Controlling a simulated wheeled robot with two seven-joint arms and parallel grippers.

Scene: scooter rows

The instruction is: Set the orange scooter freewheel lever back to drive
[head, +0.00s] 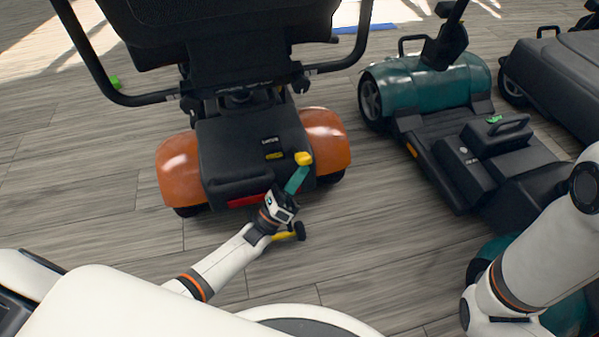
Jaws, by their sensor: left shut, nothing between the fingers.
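The orange scooter (182,172) stands at the centre-left with its rear toward me. It has orange fenders, a black rear cover and a black seat. A yellow-knobbed lever (304,158) shows at the right of the rear cover, beside the orange fender. My left gripper (302,170) reaches up from below with its teal fingers shut and empty. Its tips are right at the knob in the picture; I cannot tell whether they touch it. The gripper hides the lever's lower part. My right arm (530,255) is at the lower right, and its gripper is out of view.
A yellow bar with a small black wheel (299,231) sticks out low behind the scooter, beside my left wrist. A teal scooter (430,90) stands to the right, with a dark one (560,75) beyond it. Wooden floor (375,215) is clear between the scooters.

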